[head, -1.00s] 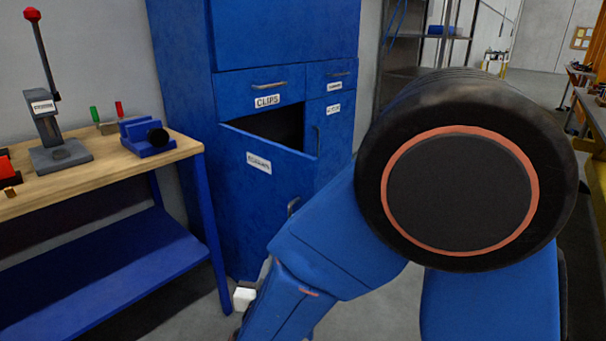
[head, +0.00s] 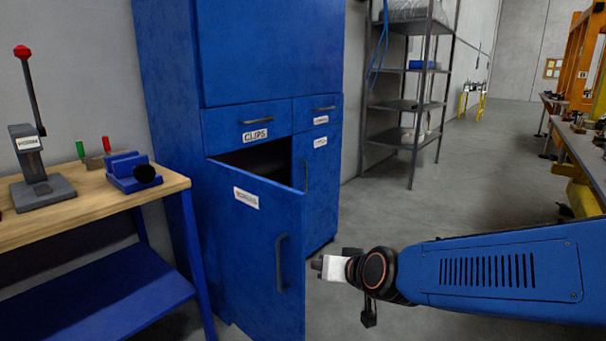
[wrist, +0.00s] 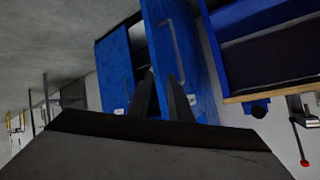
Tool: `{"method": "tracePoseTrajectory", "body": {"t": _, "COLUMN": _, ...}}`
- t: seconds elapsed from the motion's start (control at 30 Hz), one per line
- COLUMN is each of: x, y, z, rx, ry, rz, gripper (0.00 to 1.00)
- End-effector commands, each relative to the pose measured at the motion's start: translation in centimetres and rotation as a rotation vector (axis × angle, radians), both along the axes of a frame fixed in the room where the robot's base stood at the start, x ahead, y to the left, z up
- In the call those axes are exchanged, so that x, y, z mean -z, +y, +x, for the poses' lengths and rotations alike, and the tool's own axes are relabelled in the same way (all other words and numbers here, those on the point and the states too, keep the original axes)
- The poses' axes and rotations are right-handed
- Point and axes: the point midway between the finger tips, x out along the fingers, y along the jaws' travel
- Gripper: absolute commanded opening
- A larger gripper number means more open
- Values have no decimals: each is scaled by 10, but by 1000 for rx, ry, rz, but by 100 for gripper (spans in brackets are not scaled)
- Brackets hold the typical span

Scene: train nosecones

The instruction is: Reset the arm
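My arm reaches in from the right in the head view, folded low, with its dark wrist joint (head: 375,270) in front of the cabinet's right side. In the wrist view my gripper (wrist: 163,78) shows two dark fingers with a gap between them and nothing held. They point toward the blue cabinet (head: 270,55), which also shows in the wrist view (wrist: 115,70). The fingers' exact distance from it is unclear. The cabinet's lower left door (head: 250,240) stands ajar, with a dark interior above its top edge.
A wooden workbench (head: 90,205) with a lever press (head: 38,165) and a blue vise (head: 130,170) stands at left. A metal shelf rack (head: 410,105) is behind. Open grey floor (head: 470,185) lies at right, before benches and an orange frame (head: 585,70).

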Motion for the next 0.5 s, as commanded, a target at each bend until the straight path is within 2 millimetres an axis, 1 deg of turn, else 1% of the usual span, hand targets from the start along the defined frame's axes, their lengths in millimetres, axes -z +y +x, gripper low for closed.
{"method": "tracePoseTrajectory", "body": {"t": 0.03, "x": -5, "y": -17, "z": -8, "rx": -3, "ry": 18, "rz": -12, "gripper": 18}}
{"method": "tracePoseTrajectory", "body": {"t": 0.17, "x": -5, "y": -55, "z": -37, "rx": -20, "ry": 92, "rz": -66, "gripper": 18}}
{"method": "tracePoseTrajectory", "body": {"t": 0.2, "x": -5, "y": -68, "z": -47, "rx": -22, "ry": 117, "rz": -86, "gripper": 18}}
{"method": "tracePoseTrajectory", "body": {"t": 0.27, "x": -3, "y": -87, "z": -63, "rx": -21, "ry": 155, "rz": -116, "gripper": 18}}
{"method": "tracePoseTrajectory", "body": {"t": 0.3, "x": -2, "y": -100, "z": -75, "rx": -15, "ry": 181, "rz": -137, "gripper": 18}}
{"method": "tracePoseTrajectory", "body": {"t": 0.37, "x": 0, "y": -120, "z": -93, "rx": -6, "ry": 222, "rz": -173, "gripper": 18}}
{"method": "tracePoseTrajectory", "body": {"t": 0.5, "x": 7, "y": -167, "z": -139, "rx": 38, "ry": 326, "rz": -254, "gripper": 18}}
